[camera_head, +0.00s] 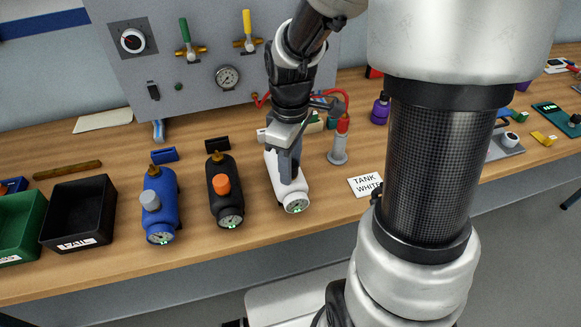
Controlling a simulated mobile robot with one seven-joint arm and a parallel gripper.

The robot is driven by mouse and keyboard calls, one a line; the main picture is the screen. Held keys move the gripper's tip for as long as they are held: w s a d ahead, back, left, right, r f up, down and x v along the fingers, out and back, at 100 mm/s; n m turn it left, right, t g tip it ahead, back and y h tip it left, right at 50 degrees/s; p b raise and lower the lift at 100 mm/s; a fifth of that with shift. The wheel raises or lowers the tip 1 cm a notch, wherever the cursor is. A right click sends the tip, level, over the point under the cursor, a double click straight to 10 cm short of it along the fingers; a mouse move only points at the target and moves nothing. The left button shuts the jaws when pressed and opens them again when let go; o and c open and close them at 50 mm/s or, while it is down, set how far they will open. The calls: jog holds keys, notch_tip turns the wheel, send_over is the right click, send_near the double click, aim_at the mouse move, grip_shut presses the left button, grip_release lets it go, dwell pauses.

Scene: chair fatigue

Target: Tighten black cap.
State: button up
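No black cap can be made out for certain. A white tank (272,168) lies on the wooden bench with a gauge at its front end. My gripper (290,178) points down at the top of this tank, and its dark fingers cover the place where a cap could be. I cannot tell whether the fingers are open or shut on something. To the left, a black tank (219,172) has an orange cap (221,184). Further left, a blue tank (159,184) has a grey cap (150,200).
A grey panel (190,60) with gauge and valves stands behind. A red-and-grey tool (339,145) stands right of the white tank, near a "TANK WHITE" card (366,185). A black bin (80,212) and a green bin (18,225) are at left. My arm hides the right middle.

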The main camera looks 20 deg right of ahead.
grip_shut()
jog(key=c, duration=0.5)
grip_release()
jog(key=m, duration=0.4)
jog(key=shift+c, duration=0.2)
jog(key=o, duration=1.1)
jog(key=shift+o, duration=0.2)
jog(key=shift+r, duration=0.1)
